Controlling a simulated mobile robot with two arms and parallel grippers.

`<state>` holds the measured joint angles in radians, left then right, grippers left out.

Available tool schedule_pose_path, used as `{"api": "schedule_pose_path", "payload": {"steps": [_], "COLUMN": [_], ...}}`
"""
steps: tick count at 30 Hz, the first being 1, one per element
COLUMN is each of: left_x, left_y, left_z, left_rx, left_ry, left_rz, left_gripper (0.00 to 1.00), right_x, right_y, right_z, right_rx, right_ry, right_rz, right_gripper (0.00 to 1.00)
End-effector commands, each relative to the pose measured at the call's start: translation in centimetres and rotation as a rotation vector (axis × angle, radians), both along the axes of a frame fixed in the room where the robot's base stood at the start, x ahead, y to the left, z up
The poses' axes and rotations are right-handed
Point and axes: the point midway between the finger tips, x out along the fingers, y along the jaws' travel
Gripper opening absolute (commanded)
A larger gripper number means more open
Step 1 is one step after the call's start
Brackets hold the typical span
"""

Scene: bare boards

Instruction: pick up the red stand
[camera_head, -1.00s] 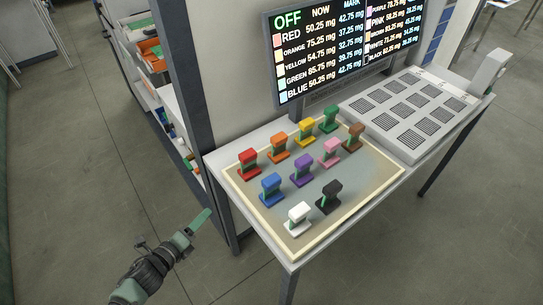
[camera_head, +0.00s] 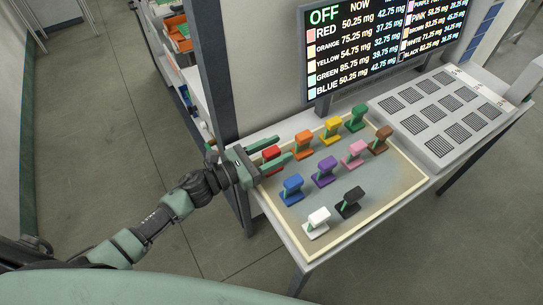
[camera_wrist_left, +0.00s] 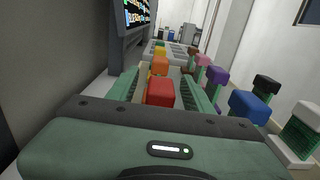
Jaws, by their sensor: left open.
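The red stand (camera_head: 270,153) is at the left corner of the tray (camera_head: 312,255) in the head view, partly hidden by my left gripper. My left gripper (camera_head: 284,148) is open, with one finger on each side of the red stand. In the left wrist view the red top (camera_wrist_left: 160,93) sits between the two green fingers of my left gripper (camera_wrist_left: 160,74). I cannot tell whether either finger touches it. My right gripper is not in view.
The orange stand (camera_head: 304,145) is just beyond the fingertips, and the blue stand (camera_head: 291,188) is nearby. Several other coloured stands share the tray. A display screen (camera_head: 385,45) stands behind, and a grey panel with dark grilles (camera_head: 440,110) is at right. A shelf post (camera_head: 212,75) rises behind my left arm.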

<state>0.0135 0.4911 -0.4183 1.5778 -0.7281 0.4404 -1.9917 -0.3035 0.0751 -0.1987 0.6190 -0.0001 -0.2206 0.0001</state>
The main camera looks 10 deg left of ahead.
Motion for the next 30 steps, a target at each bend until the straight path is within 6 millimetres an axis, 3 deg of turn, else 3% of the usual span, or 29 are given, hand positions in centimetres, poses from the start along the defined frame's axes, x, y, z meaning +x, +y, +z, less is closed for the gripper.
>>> {"api": "schedule_pose_path", "payload": {"steps": [3, 11, 15, 17, 30], "left_x": [0.9, 1.0, 1.0, 1.0, 1.0], "left_y": [-0.8, -1.0, -1.0, -1.0, -0.9], "left_z": [0.1, -0.1, -0.1, -0.1, 0.7], "left_rx": [-0.001, -0.001, -0.001, -0.001, 0.001], "left_ry": [0.0, 0.001, 0.001, 0.001, -0.001], "left_rz": [0.001, 0.001, 0.001, 0.001, -0.001], "left_gripper": [0.51, 0.51, 0.12, 0.0, 0.0], "right_x": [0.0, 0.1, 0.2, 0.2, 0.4], "right_y": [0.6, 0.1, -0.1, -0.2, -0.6], "right_z": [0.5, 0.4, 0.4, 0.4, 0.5], "right_rx": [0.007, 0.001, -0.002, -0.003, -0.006], "right_ry": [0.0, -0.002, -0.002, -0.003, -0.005], "right_rz": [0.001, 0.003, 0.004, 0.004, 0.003], "right_gripper": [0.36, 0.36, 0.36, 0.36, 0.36]}}
